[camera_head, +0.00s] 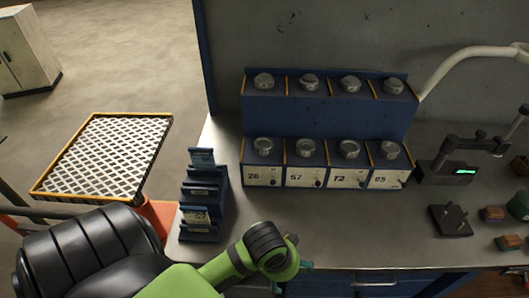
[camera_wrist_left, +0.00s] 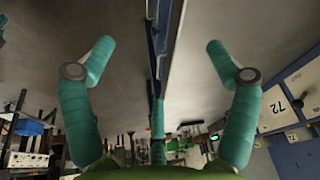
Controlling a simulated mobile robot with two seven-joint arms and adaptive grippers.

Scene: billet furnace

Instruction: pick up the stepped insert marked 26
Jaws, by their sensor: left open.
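A stepped metal insert (camera_head: 263,147) sits at the left end of the rack's lower row, above a white label reading 26 (camera_head: 262,177). My left gripper (camera_head: 290,276) is low in the head view, in front of the rack and below the labels, mostly hidden behind its own green wrist. The label 72 (camera_wrist_left: 297,103) shows at the right of that view; the insert marked 26 is not identifiable there. My right gripper is not in view.
Similar inserts (camera_head: 350,149) fill the rest of the blue two-tier rack (camera_head: 330,117). A dark stepped holder (camera_head: 203,205) stands left of it, an orange-rimmed mesh tray (camera_head: 167,122) farther left. A gauge (camera_head: 445,172) and small blocks (camera_head: 492,214) lie right. Bench between is clear.

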